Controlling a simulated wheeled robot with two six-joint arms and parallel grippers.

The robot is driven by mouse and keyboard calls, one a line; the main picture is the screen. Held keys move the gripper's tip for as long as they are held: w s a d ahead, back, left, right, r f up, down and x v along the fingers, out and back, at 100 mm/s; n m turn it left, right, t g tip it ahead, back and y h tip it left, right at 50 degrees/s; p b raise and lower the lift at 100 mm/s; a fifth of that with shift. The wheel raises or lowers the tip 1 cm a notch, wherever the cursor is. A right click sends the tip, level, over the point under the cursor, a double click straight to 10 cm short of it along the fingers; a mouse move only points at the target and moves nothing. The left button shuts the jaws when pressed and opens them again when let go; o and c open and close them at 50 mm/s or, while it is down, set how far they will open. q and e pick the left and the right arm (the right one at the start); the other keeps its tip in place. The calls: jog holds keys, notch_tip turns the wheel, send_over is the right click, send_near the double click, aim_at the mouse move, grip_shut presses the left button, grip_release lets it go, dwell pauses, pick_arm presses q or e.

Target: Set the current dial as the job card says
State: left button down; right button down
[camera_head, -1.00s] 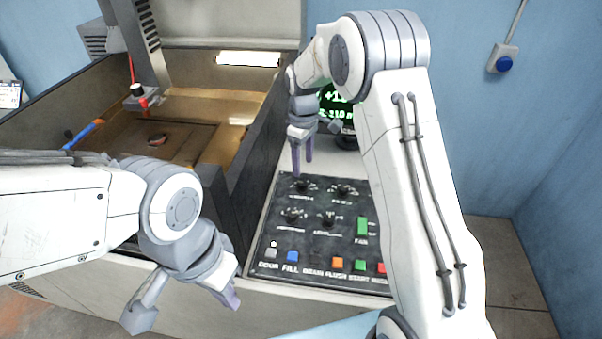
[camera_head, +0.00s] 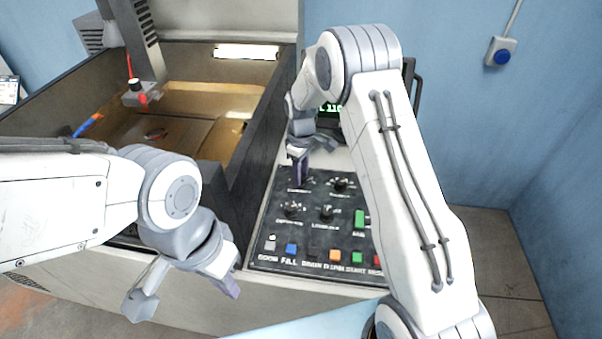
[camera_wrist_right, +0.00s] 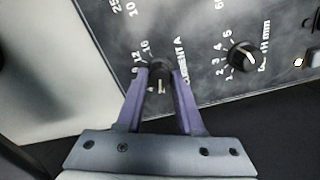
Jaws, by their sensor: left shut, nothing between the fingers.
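The current dial (camera_wrist_right: 160,76) is a black knob with a pale pointer mark, beside the lettering "CURRENT A" and a scale including 12 and 16. My right gripper (camera_wrist_right: 158,73) has its purple fingertips on either side of the knob, seemingly closed against it. In the head view, this right gripper (camera_head: 300,178) reaches down to the upper-left knob of the control panel (camera_head: 262,215) and mostly hides it. My left gripper (camera_head: 231,287) is shut and empty, left of the panel's lower edge. A white card (camera_head: 8,88) hangs at the far left; its text is unreadable.
Another knob (camera_wrist_right: 242,57), marked in mm, sits beside the current dial. Further knobs and coloured buttons (camera_head: 335,256) fill the panel. A green-lit display (camera_head: 328,110) is partly hidden behind my right arm. The open tank (camera_head: 235,165) has a high wall left of the panel.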

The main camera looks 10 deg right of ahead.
jog(key=shift+m, duration=2.9)
jog(key=c, duration=0.5)
grip_release()
jog(key=shift+c, duration=0.2)
jog(key=shift+r, duration=0.1)
notch_tip(320, 180, up, 10)
jog(key=b, duration=0.2)
jog(key=shift+r, duration=0.2)
